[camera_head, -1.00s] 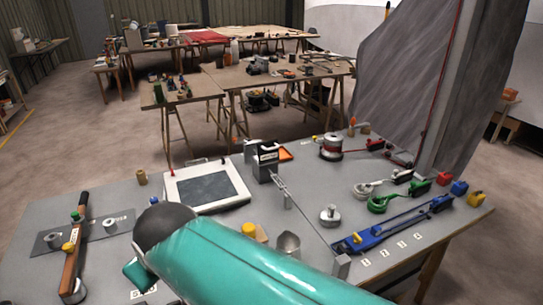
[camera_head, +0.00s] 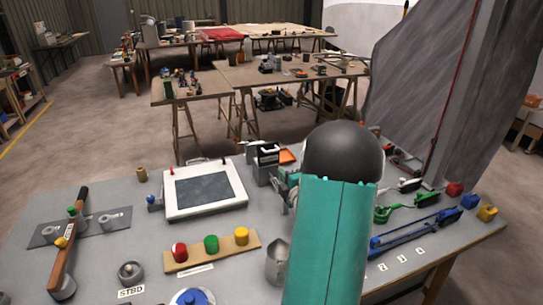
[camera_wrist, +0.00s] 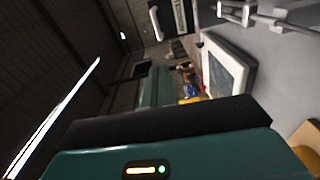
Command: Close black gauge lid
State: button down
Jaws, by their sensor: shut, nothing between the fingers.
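A small instrument with a black upper part and a pale label (camera_head: 268,154) stands behind the white-framed panel, at the middle of the bench in the head view. It may be the gauge with the black lid; I cannot make out the lid's angle. In the wrist view my gripper (camera_wrist: 165,125) shows as a teal housing with a black front edge and a small status light. It is shut and empty, and its fingertips are not distinct. In the head view my arm's teal link and dark joint stand right of the instrument and hide part of the bench.
A white-framed panel (camera_head: 205,189) lies left of the instrument. A wooden strip with red, green and yellow knobs (camera_head: 211,246) lies in front. Blue clamps (camera_head: 415,233) and a green shackle (camera_head: 397,212) lie right of my arm. A grey draped column (camera_head: 440,90) rises at the right.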

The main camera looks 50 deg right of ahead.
aim_at(272, 151)
jog(key=s+d+x, duration=0.1)
jog(key=d+x, duration=0.1)
jog(key=x, duration=1)
jog(key=shift+w+d+n+t, duration=0.15)
jog(key=shift+d+n+t, duration=0.15)
jog(key=shift+d, duration=0.1)
jog(key=shift+w, duration=0.1)
